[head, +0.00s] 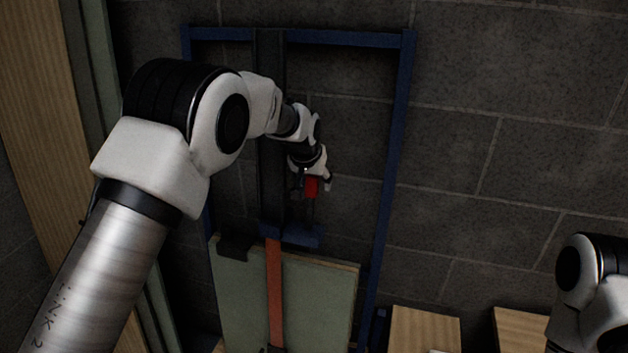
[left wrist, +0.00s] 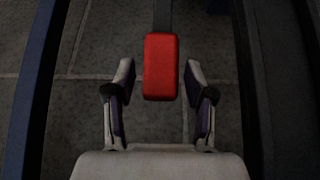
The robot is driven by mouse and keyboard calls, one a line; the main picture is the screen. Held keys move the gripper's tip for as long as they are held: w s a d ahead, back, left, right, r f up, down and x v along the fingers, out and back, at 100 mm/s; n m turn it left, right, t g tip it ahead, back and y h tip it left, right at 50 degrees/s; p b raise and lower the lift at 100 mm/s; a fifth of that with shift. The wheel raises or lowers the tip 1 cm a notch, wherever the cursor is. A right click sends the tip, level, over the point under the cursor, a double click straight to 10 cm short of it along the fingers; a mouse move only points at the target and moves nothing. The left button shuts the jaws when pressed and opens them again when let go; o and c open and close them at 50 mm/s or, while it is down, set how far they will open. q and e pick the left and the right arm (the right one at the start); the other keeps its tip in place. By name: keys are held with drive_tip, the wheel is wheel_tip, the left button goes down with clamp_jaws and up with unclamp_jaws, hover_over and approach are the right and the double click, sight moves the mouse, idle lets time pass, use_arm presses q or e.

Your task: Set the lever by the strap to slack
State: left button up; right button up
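The lever's red handle (head: 312,186) shows in the head view near the dark upright, above the blue bracket. In the left wrist view the red handle (left wrist: 161,66) hangs on a grey bar (left wrist: 162,14), with its lower end between my left fingertips. My left gripper (left wrist: 160,82) is open around it, with a gap on each side. In the head view my left gripper (head: 313,178) partly hides the lever. The orange strap (head: 275,292) runs down over a green panel. My right gripper is out of view; only part of my right arm shows at the lower right.
A blue frame (head: 397,140) with a dark central upright (head: 270,130) stands against a grey block wall (head: 520,130). The green panel (head: 325,305) leans at its foot. Wooden blocks (head: 425,328) stand at the lower right. Tall boards (head: 45,120) stand at the left.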

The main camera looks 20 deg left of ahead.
use_arm(q)
drive_tip(key=v, duration=1.2)
drive_tip(key=shift+f, duration=0.1)
